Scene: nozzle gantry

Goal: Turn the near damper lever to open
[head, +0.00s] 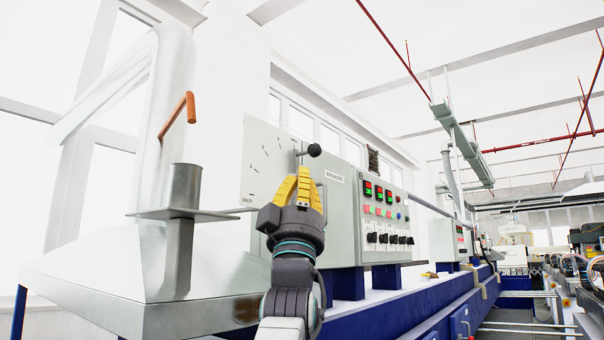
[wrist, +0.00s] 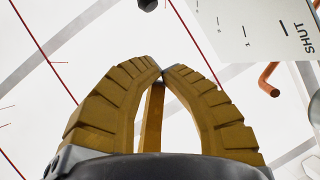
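A lever with a black ball knob (head: 314,150) stands out near the right edge of a pale scale plate (head: 262,150) with tick marks and the word SHUT at its lower left. The knob also shows at the top edge of the wrist view (wrist: 147,4), and the plate at its upper right (wrist: 262,22). My gripper (head: 304,170) has yellow ribbed fingers pointing up, just below the knob in the head view. In the wrist view its fingertips (wrist: 163,72) meet with nothing between them, apart from the knob. An orange bent handle (head: 180,112) stands farther left; which lever is the near damper's is unclear.
A grey metal cylinder with a flat flange (head: 183,200) stands on a sloped hood (head: 95,285) at the left. A control panel (head: 385,210) with red displays and switches is right of my gripper. A blue machine frame (head: 400,310) runs below and away.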

